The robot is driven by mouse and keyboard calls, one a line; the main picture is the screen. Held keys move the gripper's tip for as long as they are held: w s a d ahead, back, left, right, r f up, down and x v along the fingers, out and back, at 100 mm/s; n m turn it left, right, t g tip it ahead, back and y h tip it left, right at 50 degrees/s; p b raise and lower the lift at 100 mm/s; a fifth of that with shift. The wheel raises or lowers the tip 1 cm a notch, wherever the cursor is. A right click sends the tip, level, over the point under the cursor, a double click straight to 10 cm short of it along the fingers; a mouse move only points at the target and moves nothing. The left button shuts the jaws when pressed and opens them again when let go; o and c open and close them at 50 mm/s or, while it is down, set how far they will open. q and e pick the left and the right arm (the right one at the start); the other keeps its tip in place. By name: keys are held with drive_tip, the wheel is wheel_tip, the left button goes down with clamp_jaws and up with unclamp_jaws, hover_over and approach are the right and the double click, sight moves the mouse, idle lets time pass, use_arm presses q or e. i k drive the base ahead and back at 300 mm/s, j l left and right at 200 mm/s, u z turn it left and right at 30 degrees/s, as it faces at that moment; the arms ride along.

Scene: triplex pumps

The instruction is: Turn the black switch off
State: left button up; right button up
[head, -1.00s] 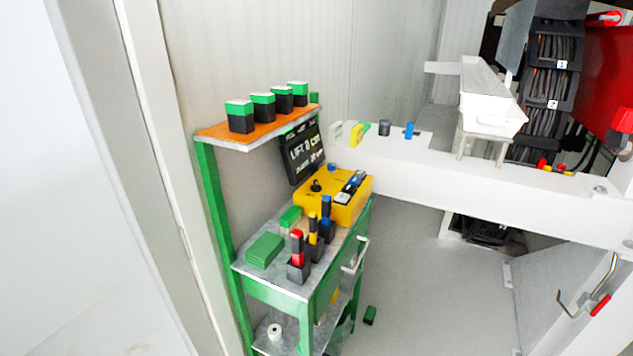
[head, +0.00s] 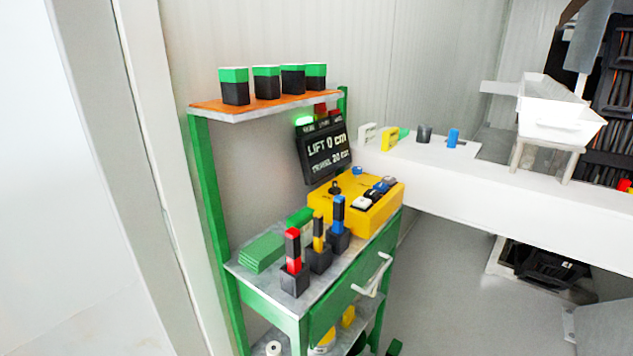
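A yellow control box (head: 340,209) sits at the back of the green workbench's top. A small black switch (head: 335,187) stands up on the left of the box's top face. A blue knob (head: 357,171) is behind it, and white, blue and dark buttons (head: 374,194) are to its right. The switch is too small to tell its position. Neither of my grippers is in view.
The green workbench (head: 273,311) has a drawer handle (head: 373,277), green blocks (head: 261,252) and three holders with coloured handles (head: 294,279). A black display (head: 324,152) reads "LIFT 0 CM". A shelf (head: 214,112) above carries several green-black blocks.

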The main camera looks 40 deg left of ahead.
sight(334, 191)
drive_tip(key=i+l+u, duration=0.2)
drive_tip(key=u, duration=0.15)
drive_tip(key=i+l+u, duration=0.5)
drive_tip(key=l+u, duration=0.2)
drive_tip(key=i+l+u, duration=0.15)
drive_tip(key=l+u, duration=0.2)
drive_tip(key=i+l+u, duration=0.1)
drive_tip(key=l+u, duration=0.6)
drive_tip(key=l, duration=0.2)
